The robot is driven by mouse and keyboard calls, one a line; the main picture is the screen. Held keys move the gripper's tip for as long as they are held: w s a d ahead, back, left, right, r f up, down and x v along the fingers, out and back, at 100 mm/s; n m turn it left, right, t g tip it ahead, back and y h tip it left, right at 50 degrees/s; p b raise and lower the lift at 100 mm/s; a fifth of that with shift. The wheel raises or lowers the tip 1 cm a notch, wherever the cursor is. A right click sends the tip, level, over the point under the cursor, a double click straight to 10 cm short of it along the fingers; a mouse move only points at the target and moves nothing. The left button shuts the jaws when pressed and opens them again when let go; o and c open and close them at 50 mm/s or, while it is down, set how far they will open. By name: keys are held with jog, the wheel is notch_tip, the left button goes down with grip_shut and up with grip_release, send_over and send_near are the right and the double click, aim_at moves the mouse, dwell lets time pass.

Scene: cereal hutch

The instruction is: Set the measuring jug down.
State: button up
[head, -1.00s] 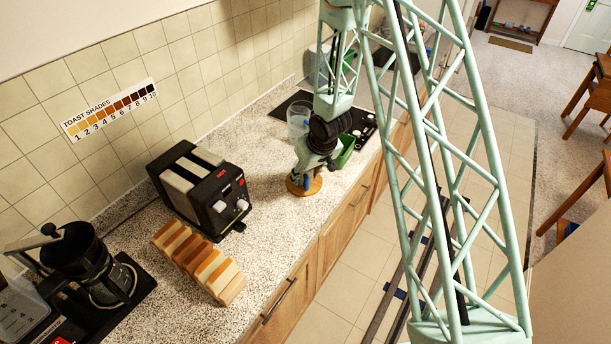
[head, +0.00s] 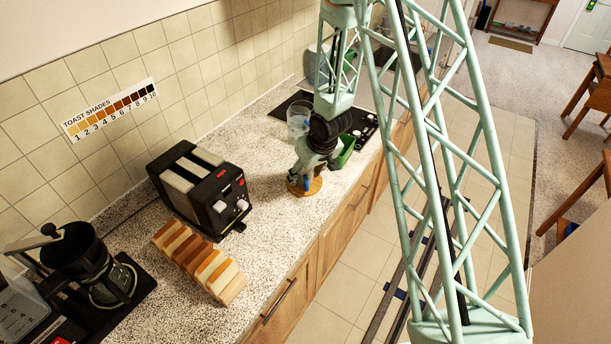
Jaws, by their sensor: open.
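My gripper (head: 302,182) points down at the far part of the counter, with its fingers just above or at a round wooden disc (head: 313,188). The fingers are open, and I make out nothing between them. A clear, see-through vessel (head: 298,114), which looks like the measuring jug, shows just behind and left of my wrist. My wrist and gripper hide its lower part, so I cannot tell what it rests on or whether it touches the gripper.
A black toaster (head: 205,190) and a row of toast slices (head: 200,262) stand nearer on the counter (head: 265,235). A coffee maker (head: 95,265) is at the near left. A green container (head: 345,152) and a dark hob (head: 365,128) lie beyond my gripper.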

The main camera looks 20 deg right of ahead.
jog(key=p+v, duration=0.2)
jog(key=v, duration=0.9)
jog(key=shift+s+r, duration=0.2)
dwell(0.7)
jog(key=shift+r, duration=0.15)
jog(key=s+d+r+m+h, duration=0.1)
jog(key=s+d+r, duration=0.1)
jog(key=s+r, duration=0.6)
jog(key=s+d+r+m+h, duration=0.1)
jog(key=s+r, duration=0.2)
jog(key=r, duration=0.9)
jog(key=s+d+r+h, duration=0.1)
jog(key=s+d+r, duration=0.1)
jog(key=s+r, duration=0.6)
jog(key=s+a+r, duration=0.2)
jog(key=s+r, duration=0.2)
jog(key=s, duration=0.5)
jog(key=s+a+r+y, duration=0.1)
jog(key=s+r, duration=0.3)
jog(key=s, duration=0.4)
jog(key=s+a+r+m, duration=0.1)
jog(key=s+a+r, duration=0.2)
jog(key=s, duration=0.6)
jog(key=shift+s+a+r+y, duration=0.25)
jog(key=shift+s+r+y, duration=0.1)
jog(key=shift+r+y, duration=0.05)
